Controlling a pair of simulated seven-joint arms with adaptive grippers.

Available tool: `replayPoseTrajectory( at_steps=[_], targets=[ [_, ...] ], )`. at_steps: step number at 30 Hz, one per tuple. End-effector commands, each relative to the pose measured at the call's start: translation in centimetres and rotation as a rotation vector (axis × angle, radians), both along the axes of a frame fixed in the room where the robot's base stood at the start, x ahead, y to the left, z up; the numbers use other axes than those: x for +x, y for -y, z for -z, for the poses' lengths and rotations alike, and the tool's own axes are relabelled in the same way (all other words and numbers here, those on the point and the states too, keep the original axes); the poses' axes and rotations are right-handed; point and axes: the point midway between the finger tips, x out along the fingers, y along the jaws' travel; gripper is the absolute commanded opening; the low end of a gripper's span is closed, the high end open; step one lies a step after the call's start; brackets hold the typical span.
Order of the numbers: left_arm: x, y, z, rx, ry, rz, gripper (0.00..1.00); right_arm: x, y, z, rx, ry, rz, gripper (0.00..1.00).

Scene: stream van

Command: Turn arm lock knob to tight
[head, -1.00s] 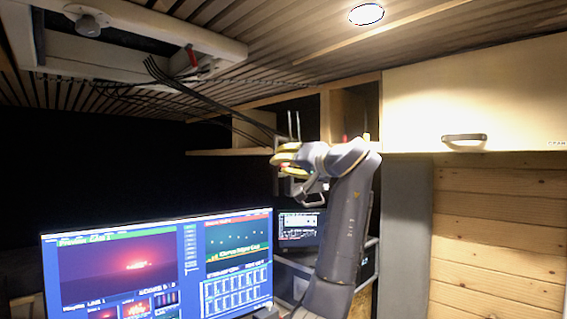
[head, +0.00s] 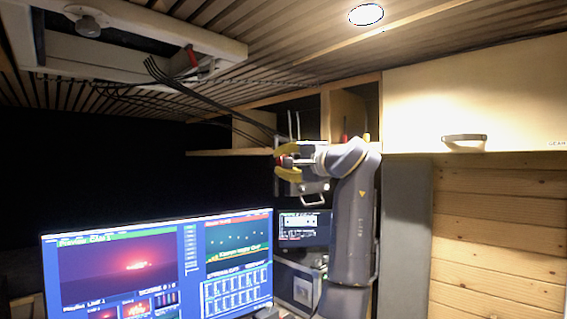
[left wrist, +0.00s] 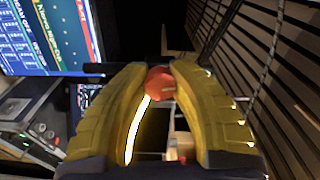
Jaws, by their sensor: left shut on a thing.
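The red arm lock knob (left wrist: 160,84) sits between the yellow fingertips of my left gripper (left wrist: 158,80) in the left wrist view. The gripper is shut on it, one finger on each side. In the head view, my left gripper (head: 283,160) is in front of the open shelf, its yellow fingers one above the other. A bit of the red knob (head: 284,160) shows between them. The knob's mount is mostly hidden behind the gripper, and I cannot read whether the knob is tight. My right gripper is not in view.
A large monitor (head: 160,265) stands at lower left, with a smaller screen (head: 304,228) below my gripper. Black cables (head: 205,102) hang from the ceiling hatch towards the shelf. A closed wooden cabinet (head: 480,95) is at right.

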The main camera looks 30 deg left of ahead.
Motion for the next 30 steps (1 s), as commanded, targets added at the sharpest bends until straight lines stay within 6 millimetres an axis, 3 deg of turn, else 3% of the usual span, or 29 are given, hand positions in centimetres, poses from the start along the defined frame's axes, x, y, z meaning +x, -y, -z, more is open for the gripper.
replayPoseTrajectory(
  at_steps=[12, 27, 28, 30],
  targets=[
    [-0.04, -0.10, 0.14, 0.035, -0.136, -0.004, 0.00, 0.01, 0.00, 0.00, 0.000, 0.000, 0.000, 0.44],
    [-0.05, -0.11, 0.12, 0.038, -0.146, -0.004, 0.00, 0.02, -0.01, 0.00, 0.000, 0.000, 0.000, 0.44],
    [-0.05, -0.11, 0.12, 0.038, -0.146, -0.004, 0.26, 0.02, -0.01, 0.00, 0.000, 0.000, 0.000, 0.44],
    [-0.04, -0.10, 0.10, 0.038, -0.145, -0.003, 0.34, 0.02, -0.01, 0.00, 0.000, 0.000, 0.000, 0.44]
  ],
)
